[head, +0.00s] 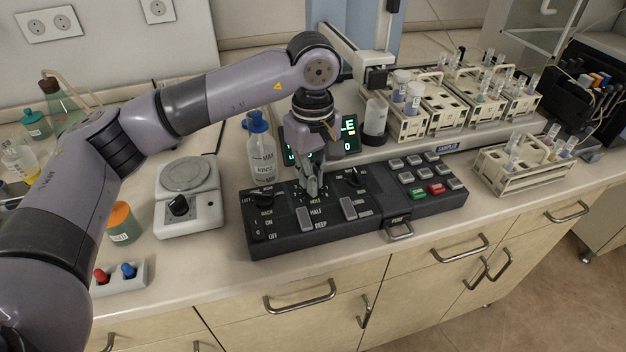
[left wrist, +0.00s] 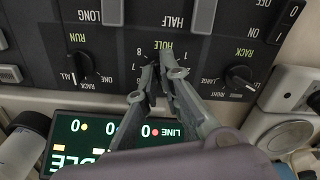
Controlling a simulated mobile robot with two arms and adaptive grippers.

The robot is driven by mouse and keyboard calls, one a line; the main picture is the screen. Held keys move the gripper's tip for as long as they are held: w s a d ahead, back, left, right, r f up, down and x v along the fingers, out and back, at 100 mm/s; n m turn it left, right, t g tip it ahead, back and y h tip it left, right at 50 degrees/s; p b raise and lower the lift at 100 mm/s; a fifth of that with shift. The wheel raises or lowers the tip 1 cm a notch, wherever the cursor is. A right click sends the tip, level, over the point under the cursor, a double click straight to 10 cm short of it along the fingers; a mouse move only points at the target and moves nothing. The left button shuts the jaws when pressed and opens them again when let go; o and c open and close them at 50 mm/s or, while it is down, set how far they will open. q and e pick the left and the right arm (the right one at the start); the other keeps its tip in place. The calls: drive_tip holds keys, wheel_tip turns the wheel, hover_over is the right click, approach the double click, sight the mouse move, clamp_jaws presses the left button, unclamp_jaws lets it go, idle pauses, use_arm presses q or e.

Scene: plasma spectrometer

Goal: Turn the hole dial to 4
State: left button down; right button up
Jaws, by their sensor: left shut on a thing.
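The control panel (head: 268,233) is a dark box on the bench. My left gripper (head: 313,192) reaches down onto its upper middle. In the left wrist view the fingers (left wrist: 160,76) are closed around the small dark hole dial (left wrist: 153,86), beside the upside-down HOLE label (left wrist: 164,46). The fingers hide most of the dial, so I cannot read its pointer. Digits 1, 8 and 7 show around it; the 4 is hidden. My right gripper is not in view.
The run dial (left wrist: 80,66) and rack dial (left wrist: 240,78) flank the hole dial. A lit display (left wrist: 85,140) stands behind. A rinse bottle (head: 261,155) and a scale (head: 190,208) are at left; several tube racks (head: 436,117) stand at back right.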

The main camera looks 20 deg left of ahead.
use_arm(q)
drive_tip(key=shift+r, duration=0.1)
idle(0.3)
drive_tip(key=c, duration=1.8)
unclamp_jaws()
drive_tip(key=shift+o, duration=0.2)
wheel_tip(320, 180, up, 12)
